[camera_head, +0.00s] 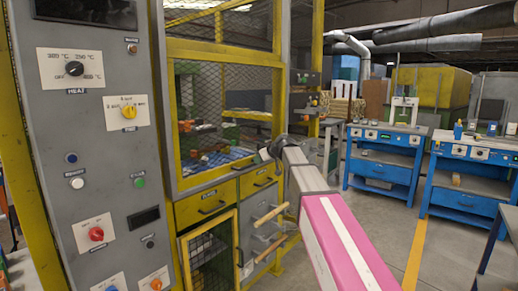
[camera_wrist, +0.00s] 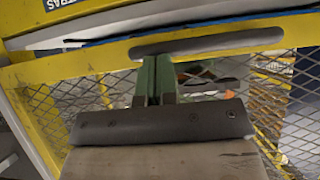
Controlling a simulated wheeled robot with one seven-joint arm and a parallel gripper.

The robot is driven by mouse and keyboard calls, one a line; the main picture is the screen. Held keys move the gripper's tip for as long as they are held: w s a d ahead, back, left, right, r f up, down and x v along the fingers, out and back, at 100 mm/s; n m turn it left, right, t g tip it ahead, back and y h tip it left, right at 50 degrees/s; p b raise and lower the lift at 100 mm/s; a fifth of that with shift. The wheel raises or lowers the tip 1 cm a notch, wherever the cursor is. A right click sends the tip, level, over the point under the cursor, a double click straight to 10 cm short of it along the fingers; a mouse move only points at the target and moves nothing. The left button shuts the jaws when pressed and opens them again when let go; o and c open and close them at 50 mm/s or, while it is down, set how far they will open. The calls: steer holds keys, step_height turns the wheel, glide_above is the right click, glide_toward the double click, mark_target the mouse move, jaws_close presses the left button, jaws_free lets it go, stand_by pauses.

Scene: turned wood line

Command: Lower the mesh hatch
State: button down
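The mesh hatch (camera_head: 222,105) is a yellow-framed panel of wire mesh on the front of the grey and yellow machine in the head view. Its lower rail sits just above the drawers. My gripper (camera_head: 266,151) is at the lower right part of this front, small and partly hidden by my wrist. In the wrist view, my gripper (camera_wrist: 152,62) has its green fingers close together. Their tips are at a long grey handle (camera_wrist: 225,42) on a yellow rail, with mesh beyond. I see nothing between the fingers; whether they touch the handle is unclear.
A grey control panel (camera_head: 91,150) with knobs stands at the left. Drawers (camera_head: 206,204) and a lower mesh door (camera_head: 210,258) with wooden bars beside it are below the hatch. Blue workbenches (camera_head: 385,160) stand at the right, with open floor before them.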

steer(key=shift+f, duration=0.95)
steer(key=shift+f, duration=0.1)
steer(key=w+a+r+v, duration=0.1)
steer(key=r+v, duration=0.2)
steer(key=v, duration=1)
steer(key=s+d+f+m+g+h, duration=0.15)
steer(key=s+f, duration=0.25)
steer(key=f, duration=0.6)
steer(key=s+d+f+m+g+h, duration=0.1)
steer(key=s+d+f+m+h, duration=0.2)
steer(key=f, duration=0.7)
steer(key=s+d+f+m+g, duration=0.1)
steer(key=s+d+f, duration=0.25)
steer(key=f, duration=0.55)
steer(key=s+d+f+m+g+h, duration=0.1)
steer(key=s+d+f+m+h, duration=0.1)
steer(key=s+f, duration=0.7)
steer(key=s+d+f+m+g+h, duration=0.2)
steer(key=s+d+f, duration=0.3)
steer(key=s+f, duration=0.4)
steer(key=shift+s+f+m, duration=0.2)
steer(key=shift+s+m, duration=0.2)
steer(key=shift+m, duration=0.05)
